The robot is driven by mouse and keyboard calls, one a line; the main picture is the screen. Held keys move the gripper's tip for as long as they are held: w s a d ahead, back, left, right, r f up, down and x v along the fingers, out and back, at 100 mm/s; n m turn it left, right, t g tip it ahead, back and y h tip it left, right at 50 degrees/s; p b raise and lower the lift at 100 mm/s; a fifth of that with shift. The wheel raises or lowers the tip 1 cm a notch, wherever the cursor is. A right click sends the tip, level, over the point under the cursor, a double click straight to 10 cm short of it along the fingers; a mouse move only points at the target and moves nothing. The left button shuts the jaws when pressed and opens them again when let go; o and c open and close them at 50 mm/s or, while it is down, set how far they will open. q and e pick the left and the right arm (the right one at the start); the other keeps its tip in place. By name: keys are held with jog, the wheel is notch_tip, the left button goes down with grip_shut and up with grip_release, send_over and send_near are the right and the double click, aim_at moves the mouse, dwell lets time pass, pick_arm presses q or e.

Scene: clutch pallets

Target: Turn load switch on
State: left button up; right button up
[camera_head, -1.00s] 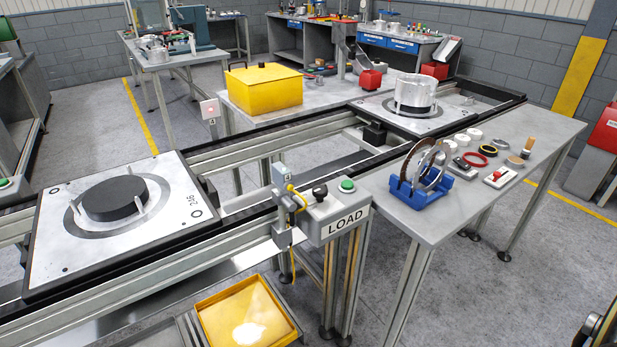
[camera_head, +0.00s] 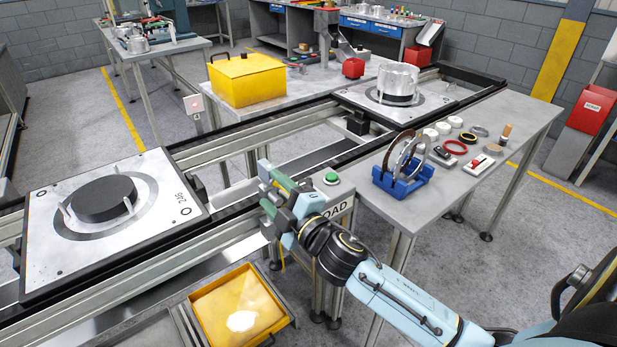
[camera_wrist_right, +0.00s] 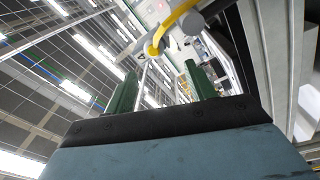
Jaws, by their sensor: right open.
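The LOAD control box (camera_head: 341,192) stands beside the conveyor, with a green button (camera_head: 331,178) on top. Its label is partly covered by my right gripper (camera_head: 264,188). The black knob switch on the box is hidden behind the gripper in the head view. The right gripper's green fingers are apart and empty, at the box's left side. In the right wrist view the fingers (camera_wrist_right: 162,85) are spread, and a yellow cable (camera_wrist_right: 172,27) crosses beyond them. I cannot make out the knob there. My left gripper is not in view.
A pallet with a black disc (camera_head: 42,258) sits on the conveyor at left. A yellow tray (camera_head: 200,300) lies below the box. A grey table (camera_head: 450,190) at right holds a blue stand (camera_head: 402,182) with rings and small parts. A yellow bin (camera_head: 255,82) stands behind the conveyor.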

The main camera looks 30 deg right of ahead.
jog(key=w+a+r+n+g+y, duration=0.1)
jog(key=a+r+n+g+y, duration=0.25)
jog(key=r+n+y, duration=0.5)
jog(key=w+a+r+n+g+y, duration=0.1)
jog(key=a+r+n+g+y, duration=0.25)
jog(key=n, duration=0.85)
jog(key=n+g+h, duration=0.9)
jog(key=n+h, duration=0.2)
send_near(306, 183)
jog(key=x, duration=0.8)
jog(key=shift+f, duration=0.25)
